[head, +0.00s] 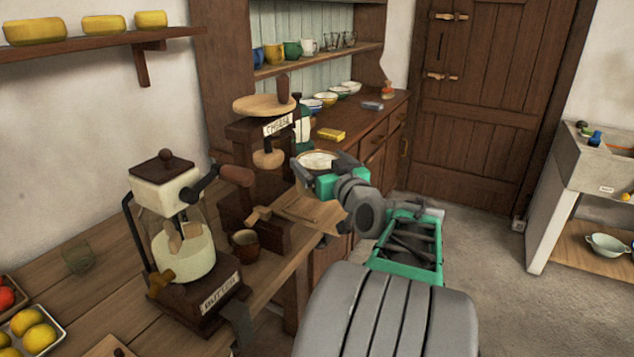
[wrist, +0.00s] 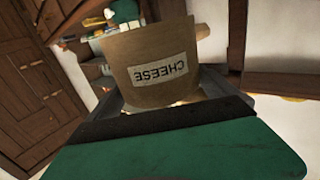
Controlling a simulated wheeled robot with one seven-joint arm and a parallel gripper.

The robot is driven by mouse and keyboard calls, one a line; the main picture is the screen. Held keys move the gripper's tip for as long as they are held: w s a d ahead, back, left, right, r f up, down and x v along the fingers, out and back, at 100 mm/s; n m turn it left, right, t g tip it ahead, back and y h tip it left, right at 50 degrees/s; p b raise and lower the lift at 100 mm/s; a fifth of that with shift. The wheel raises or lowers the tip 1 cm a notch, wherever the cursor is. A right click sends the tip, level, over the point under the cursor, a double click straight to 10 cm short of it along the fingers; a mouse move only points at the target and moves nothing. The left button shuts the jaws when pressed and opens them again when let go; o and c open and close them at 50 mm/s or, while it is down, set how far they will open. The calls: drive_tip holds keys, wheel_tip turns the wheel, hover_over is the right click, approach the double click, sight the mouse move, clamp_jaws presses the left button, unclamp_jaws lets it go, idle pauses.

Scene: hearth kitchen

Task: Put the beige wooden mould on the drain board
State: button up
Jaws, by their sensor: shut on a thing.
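The beige wooden mould (wrist: 165,45) fills the middle of the wrist view, with a white CHEESE label that reads upside down. My gripper (head: 328,172) is shut on it. In the head view the mould (head: 317,159) shows as a round rim with something white inside, partly hidden by my gripper. It is held in the air, right of the wooden cheese press (head: 267,158). A flat pale wooden board (head: 312,211), seemingly the drain board, lies below at the press's foot, partly hidden by my arm.
A butter churn (head: 182,245) with a side crank and a brown cup (head: 245,244) stand on the worktop (head: 110,285), left of the board. A dresser (head: 370,128) with bowls is behind the mould. A stone sink (head: 592,160) is at far right. Open floor lies between.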

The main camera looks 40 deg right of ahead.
sight(312, 163)
drive_tip(key=w+f, duration=0.1)
drive_tip(key=w+d+f, duration=0.1)
drive_tip(key=f, duration=0.1)
drive_tip(key=shift+w+d, duration=0.15)
drive_tip(key=shift+w, duration=0.05)
drive_tip(key=shift+w+d+f, duration=0.1)
drive_tip(key=shift+f, duration=1.7)
drive_tip(key=o, duration=1.7)
drive_tip(key=shift+f, duration=0.2)
drive_tip(key=b+v, duration=0.1)
drive_tip(key=v, duration=1)
drive_tip(key=shift+r+b, duration=0.1)
drive_tip(key=shift+b, duration=0.25)
drive_tip(key=shift+s, duration=0.5)
drive_tip(key=shift+a, duration=0.2)
